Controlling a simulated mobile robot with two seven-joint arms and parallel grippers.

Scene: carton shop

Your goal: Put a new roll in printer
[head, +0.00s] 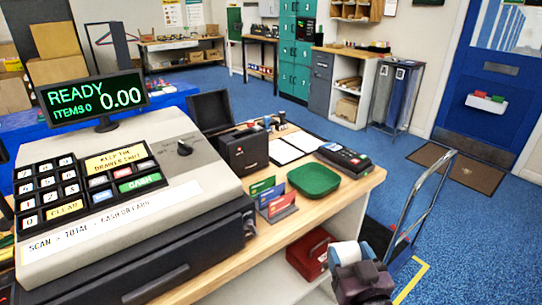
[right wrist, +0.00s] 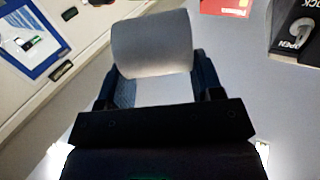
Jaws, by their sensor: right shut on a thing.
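The new roll (head: 345,253) is a white paper cylinder at the bottom right of the head view, beyond the counter's front edge. My right gripper (head: 352,260) is shut on it. In the right wrist view the roll (right wrist: 152,42) sits between the two dark blue fingers. The printer (head: 243,150) appears to be the black box on the counter right of the register, with its dark lid (head: 208,108) raised. The inside of the box is mostly hidden. The roll is well apart from it, to the right and nearer. My left gripper is not in view.
A big cash register (head: 120,190) fills the left of the counter. Cards in a holder (head: 273,200), a green tray (head: 314,178), a card terminal (head: 343,158) and white sheets (head: 288,150) lie around the printer. A red box (head: 308,254) is on the lower shelf. A hand truck (head: 425,200) stands right.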

